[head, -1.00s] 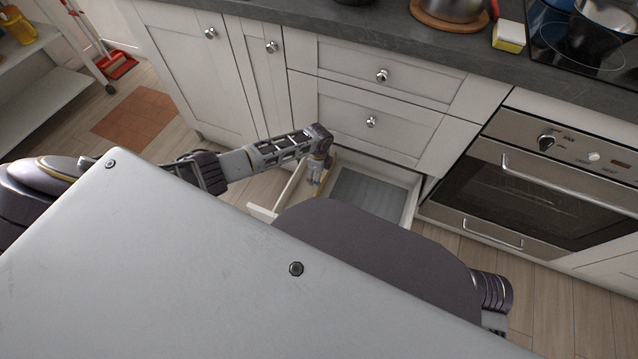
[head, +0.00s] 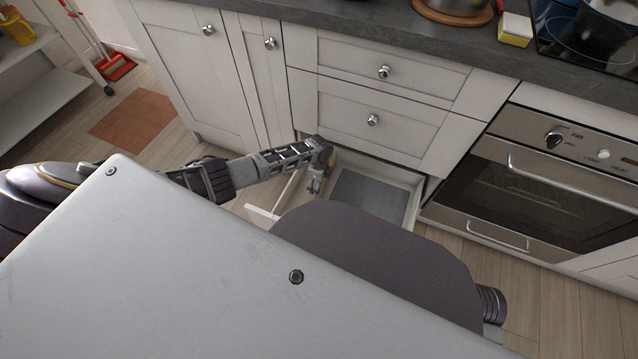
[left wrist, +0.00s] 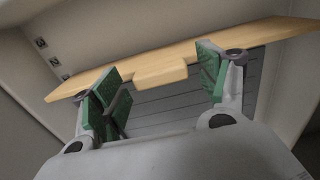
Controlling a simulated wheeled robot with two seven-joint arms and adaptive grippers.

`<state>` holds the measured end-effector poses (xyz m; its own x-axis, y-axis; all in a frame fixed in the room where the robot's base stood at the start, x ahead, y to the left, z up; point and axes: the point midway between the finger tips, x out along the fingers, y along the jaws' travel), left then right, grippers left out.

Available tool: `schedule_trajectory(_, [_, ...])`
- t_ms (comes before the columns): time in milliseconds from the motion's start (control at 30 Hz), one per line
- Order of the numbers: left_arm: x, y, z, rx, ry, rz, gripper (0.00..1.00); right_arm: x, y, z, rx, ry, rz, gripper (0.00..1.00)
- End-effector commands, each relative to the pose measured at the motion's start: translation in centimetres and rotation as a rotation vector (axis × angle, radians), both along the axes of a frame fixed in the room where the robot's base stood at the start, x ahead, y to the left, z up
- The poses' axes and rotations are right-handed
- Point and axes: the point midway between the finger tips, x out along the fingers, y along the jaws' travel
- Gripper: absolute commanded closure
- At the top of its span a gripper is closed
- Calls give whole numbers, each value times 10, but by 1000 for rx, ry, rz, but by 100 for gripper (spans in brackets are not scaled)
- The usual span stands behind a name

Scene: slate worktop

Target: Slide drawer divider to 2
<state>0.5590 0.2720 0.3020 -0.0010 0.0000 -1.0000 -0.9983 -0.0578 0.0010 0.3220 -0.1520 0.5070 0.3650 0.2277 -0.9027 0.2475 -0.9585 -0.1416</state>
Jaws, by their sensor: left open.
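The drawer divider (left wrist: 262,31) is a light wooden bar with a short tab (left wrist: 162,76) in its middle, crossing the drawer in the left wrist view. My left gripper (left wrist: 160,88) is open, its green-padded fingers on either side of the tab with space between. I cannot tell whether either finger touches the divider. In the head view my left gripper (head: 315,187) reaches down into the open lower drawer (head: 408,203), at its left side, and mostly hides the divider. My right gripper is out of view.
The drawer's grey floor (head: 368,198) looks empty right of the gripper. A closed drawer front (head: 385,125) is above the open drawer. The oven (head: 540,185) stands to the right. My own body hides the near part of the drawer.

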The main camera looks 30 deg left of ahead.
Motion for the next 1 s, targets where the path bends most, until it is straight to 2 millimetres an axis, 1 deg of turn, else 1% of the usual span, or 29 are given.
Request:
schedule_trajectory(100, [0, 0, 0, 0, 0, 0, 25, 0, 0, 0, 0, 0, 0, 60])
schedule_trajectory(600, [0, 0, 0, 0, 0, 0, 89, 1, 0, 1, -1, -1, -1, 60])
schedule_trajectory(667, [0, 0, 0, 0, 0, 0, 90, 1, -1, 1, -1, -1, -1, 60])
schedule_trajectory(767, [-1, 8, 0, 1, 1, 2, 90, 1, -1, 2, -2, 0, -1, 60])
schedule_trajectory(900, [-1, 29, 1, 2, 0, 2, 90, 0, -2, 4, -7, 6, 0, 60])
schedule_trajectory(1000, [-2, 39, 1, 1, -1, 1, 90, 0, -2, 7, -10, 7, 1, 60])
